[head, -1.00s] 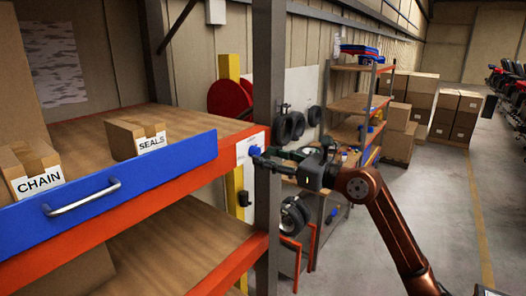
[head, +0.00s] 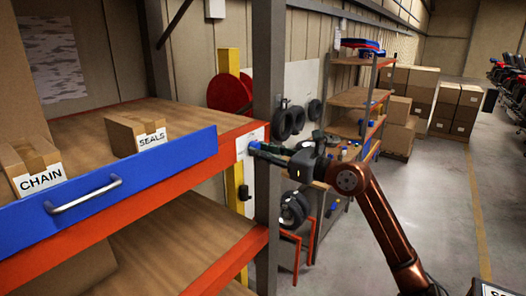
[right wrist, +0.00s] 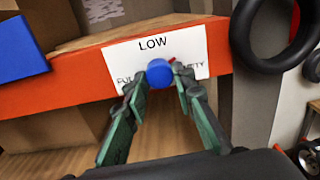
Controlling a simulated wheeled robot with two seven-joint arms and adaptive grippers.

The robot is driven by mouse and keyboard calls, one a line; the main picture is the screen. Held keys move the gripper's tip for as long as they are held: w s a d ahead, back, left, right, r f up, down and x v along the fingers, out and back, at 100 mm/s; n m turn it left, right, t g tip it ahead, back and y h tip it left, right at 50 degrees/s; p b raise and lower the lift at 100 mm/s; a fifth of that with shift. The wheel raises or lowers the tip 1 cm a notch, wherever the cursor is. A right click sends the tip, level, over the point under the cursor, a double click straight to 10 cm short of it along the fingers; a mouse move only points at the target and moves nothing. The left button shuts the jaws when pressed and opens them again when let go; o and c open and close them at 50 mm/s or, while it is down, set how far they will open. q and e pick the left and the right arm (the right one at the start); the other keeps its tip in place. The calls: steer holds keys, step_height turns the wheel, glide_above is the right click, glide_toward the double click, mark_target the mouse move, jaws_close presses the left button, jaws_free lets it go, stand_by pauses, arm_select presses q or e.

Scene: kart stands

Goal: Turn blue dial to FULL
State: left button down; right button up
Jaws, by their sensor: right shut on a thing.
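The blue dial (right wrist: 159,73) sits on a white label plate (right wrist: 190,45) fixed to the orange shelf beam. The plate reads LOW at the top, FULL at the left and EMPTY at the right, the last two partly covered by my fingers. A small red pointer (right wrist: 172,61) shows at the dial's upper right, between LOW and EMPTY. My right gripper (right wrist: 159,88) is shut on the dial, one finger on each side. In the head view the right gripper (head: 262,150) reaches the dial from the right. My left gripper is out of view.
The grey shelf post (head: 267,90) stands close beside the plate. A blue drawer front (head: 110,182) with a metal handle and boxes marked CHAIN (head: 37,165) and SEALS (head: 137,133) are at the left. Tyres (head: 290,122) hang behind. The floor at right is open.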

jaws_close()
steer(key=shift+w+n+y+b, duration=0.15)
steer(key=shift+n+b, duration=1.7)
steer(key=shift+n, duration=4.2)
steer(key=shift+s+n+y+b, duration=0.15)
steer(key=shift+n+b, duration=1.7)
steer(key=shift+n, duration=4.2)
steer(key=shift+w, duration=0.1)
